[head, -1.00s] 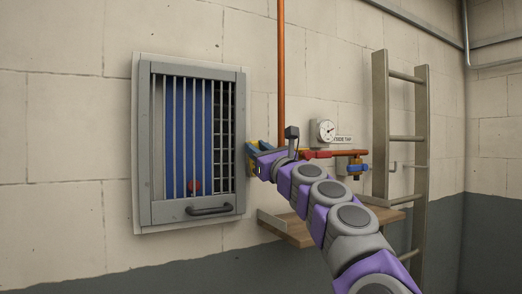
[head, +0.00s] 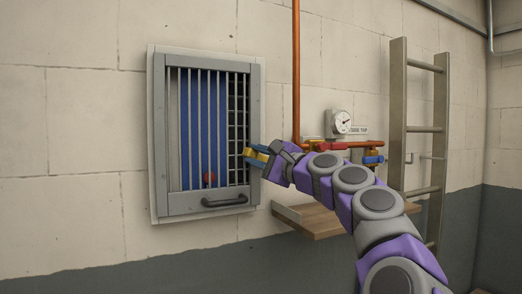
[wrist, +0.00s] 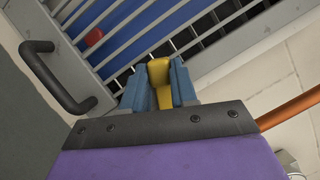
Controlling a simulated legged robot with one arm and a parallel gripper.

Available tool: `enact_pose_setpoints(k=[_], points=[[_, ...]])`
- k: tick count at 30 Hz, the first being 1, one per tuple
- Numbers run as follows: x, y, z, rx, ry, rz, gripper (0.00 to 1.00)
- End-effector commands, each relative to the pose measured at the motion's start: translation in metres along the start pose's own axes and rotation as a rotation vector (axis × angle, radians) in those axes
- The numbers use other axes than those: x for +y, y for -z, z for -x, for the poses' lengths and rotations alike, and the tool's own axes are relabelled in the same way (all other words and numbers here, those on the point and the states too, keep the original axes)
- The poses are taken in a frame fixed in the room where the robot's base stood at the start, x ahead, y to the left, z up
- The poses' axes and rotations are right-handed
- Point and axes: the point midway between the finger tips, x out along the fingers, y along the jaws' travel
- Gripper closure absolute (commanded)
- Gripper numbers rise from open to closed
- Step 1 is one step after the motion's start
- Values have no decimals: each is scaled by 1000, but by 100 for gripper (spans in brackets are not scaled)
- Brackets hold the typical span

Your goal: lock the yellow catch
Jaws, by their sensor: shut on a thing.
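The yellow catch (wrist: 160,82) sits at the right edge of the barred grey door (head: 161,140), and in the head view the yellow catch (head: 256,154) shows beside the door frame. My gripper (head: 258,155) is at the catch, its blue fingers on either side of it. In the wrist view my gripper (wrist: 160,85) is shut on the catch, with a finger pressed to each side. The door lies closed against its frame, as far as I can tell. The catch's base is partly hidden by the fingers.
A dark door handle (head: 224,199) is low on the door. A wooden shelf (head: 318,224), copper pipe (head: 296,70), gauge (head: 340,121) and ladder (head: 397,120) are to the right.

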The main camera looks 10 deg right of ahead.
Motion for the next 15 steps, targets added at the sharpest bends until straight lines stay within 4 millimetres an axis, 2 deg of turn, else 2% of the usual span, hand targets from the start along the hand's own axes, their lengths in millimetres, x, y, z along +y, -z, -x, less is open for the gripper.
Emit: enact_pose_setpoints(k=[6,15], points=[[14,3,-1,2,-75,170,100],[25,5,1,1,-145,330,100]])
